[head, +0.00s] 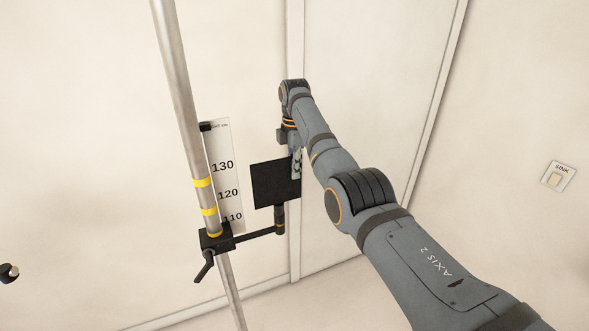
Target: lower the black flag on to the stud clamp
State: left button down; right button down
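The black flag (270,186) is a dark square plate, upright, right of the scale. My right gripper (296,166) points down at the flag's right edge and looks shut on it; my own arm partly hides the fingers. The stud clamp (217,240) is a black block with a lever, fixed on the metal pole. My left gripper is not in view.
The metal pole (176,75) slants down the left with yellow bands. A white scale (224,165) marked 110 to 130 stands beside it. A small black knob (8,273) shows at the left edge.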

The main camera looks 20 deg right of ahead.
jog(key=shift+f, duration=0.1)
dwell(0.5)
jog(key=c, duration=1.4)
grip_release()
jog(key=shift+c, duration=0.2)
